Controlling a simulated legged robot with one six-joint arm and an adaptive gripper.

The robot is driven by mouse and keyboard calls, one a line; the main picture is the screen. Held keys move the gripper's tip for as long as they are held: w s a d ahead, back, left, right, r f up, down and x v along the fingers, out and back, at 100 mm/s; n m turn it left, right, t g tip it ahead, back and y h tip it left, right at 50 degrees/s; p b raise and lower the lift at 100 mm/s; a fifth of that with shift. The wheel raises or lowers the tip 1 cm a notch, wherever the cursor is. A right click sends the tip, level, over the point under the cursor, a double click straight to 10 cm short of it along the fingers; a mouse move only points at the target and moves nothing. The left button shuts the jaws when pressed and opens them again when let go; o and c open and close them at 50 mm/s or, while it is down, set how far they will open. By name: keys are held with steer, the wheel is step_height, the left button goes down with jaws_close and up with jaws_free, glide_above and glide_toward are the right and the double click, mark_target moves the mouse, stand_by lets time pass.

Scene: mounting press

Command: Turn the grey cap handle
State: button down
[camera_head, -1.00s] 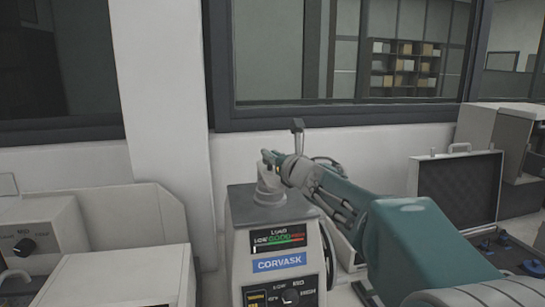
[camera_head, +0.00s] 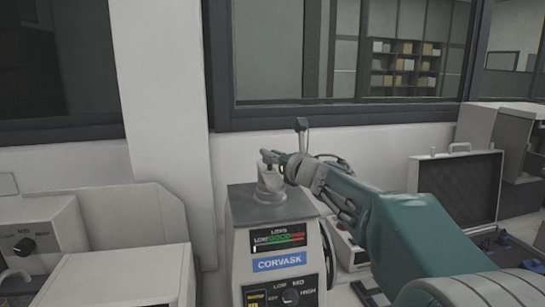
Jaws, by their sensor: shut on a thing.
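The mounting press (camera_head: 278,240) is a light box with a grey top, a blue CORVASK label and a load gauge. Its grey cap (camera_head: 268,185) stands on the top. My gripper (camera_head: 272,160) reaches in from the right at the cap's upper part and is shut on the cap handle. The handle is mostly hidden by the fingers, so its exact angle cannot be told. A dark-tipped upright lever (camera_head: 301,130) shows just behind my gripper.
An open case (camera_head: 458,190) with blue items (camera_head: 505,242) stands at the right. A white machine with a dial (camera_head: 28,240) and a pale box (camera_head: 122,275) are at the left. A wall and window frame stand behind the press.

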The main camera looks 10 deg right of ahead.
steer(key=n+g+y, duration=0.2)
steer(key=y, duration=0.1)
steer(key=n+g+y, duration=0.1)
steer(key=n+y, duration=0.1)
steer(key=shift+w+d, duration=0.25)
steer(key=shift+d, duration=0.1)
steer(key=n+g+y, duration=0.2)
steer(key=g+y, duration=0.1)
steer(key=shift+w+f+n+g, duration=0.1)
steer(key=shift+w+n+g, duration=0.05)
steer(key=shift+n+g, duration=0.2)
steer(key=n+g+y, duration=0.1)
steer(key=g, duration=0.1)
steer(key=n+g+y, duration=0.1)
steer(key=n+g, duration=0.2)
steer(key=g, duration=0.1)
steer(key=shift+w+d+n+g+y, duration=0.1)
steer(key=shift+w+n+g+y, duration=0.15)
steer(key=shift+n+y, duration=0.15)
steer(key=shift+n+g, duration=0.25)
steer(key=shift+g, duration=0.15)
steer(key=shift+w+n+g, duration=0.1)
steer(key=shift+n+g, duration=0.6)
steer(key=shift+g, duration=0.4)
steer(key=c, duration=0.7)
jaws_free()
steer(key=shift+s+m+t, duration=0.2)
steer(key=shift+m+t, duration=0.7)
steer(key=shift+t, duration=0.5)
